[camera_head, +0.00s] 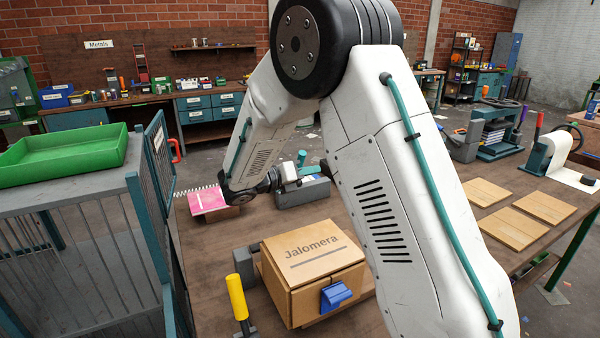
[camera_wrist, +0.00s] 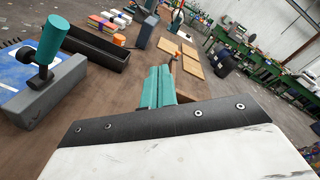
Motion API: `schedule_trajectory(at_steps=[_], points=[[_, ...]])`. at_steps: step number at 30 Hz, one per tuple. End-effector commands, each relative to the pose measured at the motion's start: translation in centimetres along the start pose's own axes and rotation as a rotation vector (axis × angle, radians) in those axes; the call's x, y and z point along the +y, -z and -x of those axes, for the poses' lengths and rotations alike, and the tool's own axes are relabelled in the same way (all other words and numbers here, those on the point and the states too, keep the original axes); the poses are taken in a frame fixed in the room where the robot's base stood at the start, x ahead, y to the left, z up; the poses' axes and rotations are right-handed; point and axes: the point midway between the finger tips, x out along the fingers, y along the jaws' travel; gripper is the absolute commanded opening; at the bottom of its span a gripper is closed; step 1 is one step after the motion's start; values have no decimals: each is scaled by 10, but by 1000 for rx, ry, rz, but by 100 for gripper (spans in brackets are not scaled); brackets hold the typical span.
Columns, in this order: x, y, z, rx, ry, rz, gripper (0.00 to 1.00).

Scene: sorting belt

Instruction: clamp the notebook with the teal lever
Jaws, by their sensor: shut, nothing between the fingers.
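A pink spiral-bound notebook (camera_head: 209,199) lies on a low block left of my arm in the head view. In the wrist view the teal lever (camera_wrist: 53,40) stands raised on a grey clamp block (camera_wrist: 43,100) to the left of my fingers, apart from them. In the head view a small teal knob (camera_head: 302,157) shows just behind my gripper (camera_head: 310,170), which partly hides it. My gripper is shut and empty, its teal fingers (camera_wrist: 157,86) together above the table. The notebook is not clearly seen in the wrist view.
A cardboard box (camera_head: 312,260) with a blue latch stands in front, beside a yellow handle (camera_head: 237,297). A dark open trough (camera_wrist: 96,46) lies beyond the lever. A grey cage with a green tray (camera_head: 65,155) stands left. Wooden boards (camera_head: 510,228) lie right.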

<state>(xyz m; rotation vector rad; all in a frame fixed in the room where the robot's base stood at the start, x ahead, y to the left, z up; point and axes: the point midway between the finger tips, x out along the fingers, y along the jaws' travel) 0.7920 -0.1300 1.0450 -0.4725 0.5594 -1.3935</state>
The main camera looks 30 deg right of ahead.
Motion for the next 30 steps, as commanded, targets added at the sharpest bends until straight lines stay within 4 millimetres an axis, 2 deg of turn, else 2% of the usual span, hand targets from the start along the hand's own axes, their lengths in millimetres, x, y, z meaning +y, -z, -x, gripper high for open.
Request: schedule_trajectory(at_steps=[1,3,6,9,14,23,26,30], points=[[29,2,5,-76,-3,99,0],[61,2,12,-174,-2,219,0],[98,4,22,-287,6,350,0],[122,8,31,-363,13,435,0],[137,10,37,-415,22,491,0],[137,10,36,-417,22,494,0],[137,8,32,-415,22,493,0],[138,1,15,-414,23,492,0]])
